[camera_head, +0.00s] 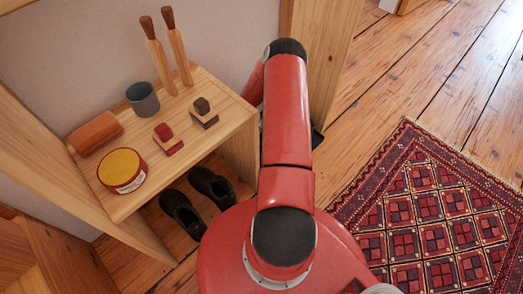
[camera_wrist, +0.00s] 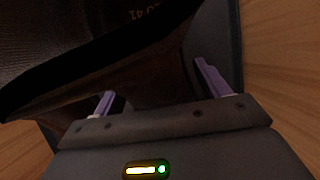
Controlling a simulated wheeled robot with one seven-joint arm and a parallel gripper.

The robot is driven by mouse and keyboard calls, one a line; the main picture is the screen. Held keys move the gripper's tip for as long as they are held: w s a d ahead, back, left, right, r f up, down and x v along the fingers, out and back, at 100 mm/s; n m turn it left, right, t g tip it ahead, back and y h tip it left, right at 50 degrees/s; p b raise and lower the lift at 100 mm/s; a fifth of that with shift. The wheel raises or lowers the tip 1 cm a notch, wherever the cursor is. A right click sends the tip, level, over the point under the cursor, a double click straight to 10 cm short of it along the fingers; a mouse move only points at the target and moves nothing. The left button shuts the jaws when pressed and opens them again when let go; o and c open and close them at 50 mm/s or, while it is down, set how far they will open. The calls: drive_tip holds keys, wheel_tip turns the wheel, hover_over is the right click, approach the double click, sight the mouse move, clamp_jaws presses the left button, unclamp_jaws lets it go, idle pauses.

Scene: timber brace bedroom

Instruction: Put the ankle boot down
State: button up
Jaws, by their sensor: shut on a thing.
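In the wrist view, my gripper (camera_wrist: 158,90) has its two purple fingers shut on a dark ankle boot (camera_wrist: 120,60), one finger on each side. The boot fills the upper left, with pale size lettering on its inside surface. Its lower end is out of view, so I cannot tell whether it touches anything. In the head view my red arm hides the gripper and most or all of the held boot. A small dark patch (camera_head: 317,138) shows just right of the arm; I cannot tell what it is.
Two dark shoes (camera_head: 182,213) stand on the floor under a wooden shelf (camera_head: 222,115). The shelf top holds a grey cup (camera_head: 142,98), a yellow-lidded tin (camera_head: 122,170), stamps and tools. A wooden post (camera_head: 335,65) stands behind my arm. A patterned red rug (camera_head: 425,215) lies right; bare boards lie beyond.

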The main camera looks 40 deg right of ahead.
drive_tip(key=shift+f, duration=0.6)
drive_tip(key=shift+f, duration=0.15)
drive_tip(key=o, duration=1.4)
drive_tip(key=p+v, duration=0.1)
drive_tip(key=v, duration=1.1)
drive_tip(key=shift+p, duration=0.35)
